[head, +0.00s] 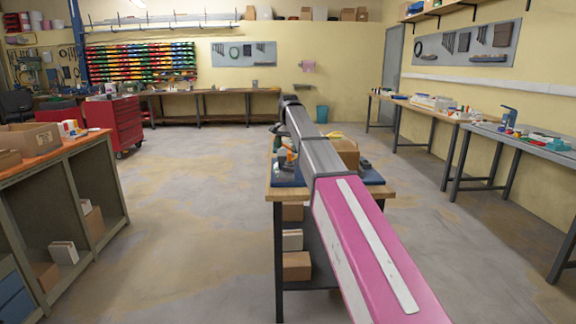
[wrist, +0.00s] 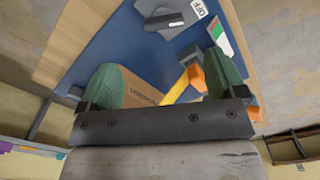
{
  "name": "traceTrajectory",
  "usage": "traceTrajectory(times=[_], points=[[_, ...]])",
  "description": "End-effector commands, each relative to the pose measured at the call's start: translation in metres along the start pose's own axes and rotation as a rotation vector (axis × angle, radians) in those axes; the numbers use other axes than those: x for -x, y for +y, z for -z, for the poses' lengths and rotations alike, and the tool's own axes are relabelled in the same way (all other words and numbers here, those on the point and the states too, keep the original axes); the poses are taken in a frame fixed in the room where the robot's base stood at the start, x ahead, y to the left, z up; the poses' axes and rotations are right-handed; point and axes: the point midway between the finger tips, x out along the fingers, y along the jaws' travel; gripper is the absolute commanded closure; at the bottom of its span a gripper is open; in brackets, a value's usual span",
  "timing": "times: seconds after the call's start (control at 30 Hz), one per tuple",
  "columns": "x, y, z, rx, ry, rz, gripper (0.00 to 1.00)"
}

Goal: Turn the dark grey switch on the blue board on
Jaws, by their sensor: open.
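The blue board (wrist: 110,45) lies on a wooden table in the wrist view. On it, near the top edge, sits a grey box with a dark grey switch (wrist: 165,22). Nothing is held; the switch shows beyond the fingertips. In the head view the blue board (head: 372,178) shows on the middle table, largely hidden behind my arm.
A cardboard box (wrist: 142,92) and a yellow-and-orange object (wrist: 180,84) lie under the gripper in the wrist view. A white, green and red piece (wrist: 220,36) lies near the right finger. Floor around the table (head: 285,196) is clear; side benches are farther off.

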Motion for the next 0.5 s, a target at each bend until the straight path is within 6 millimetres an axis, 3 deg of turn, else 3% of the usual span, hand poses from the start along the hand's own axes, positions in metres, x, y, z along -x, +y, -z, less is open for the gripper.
traceTrajectory(times=[0.17, 0.5], points=[[0.000, -0.002, 0.000, -0.006, -0.002, -0.001, 0.11], [-0.056, -0.002, -0.001, -0.005, -0.003, -0.002, 0.11]])
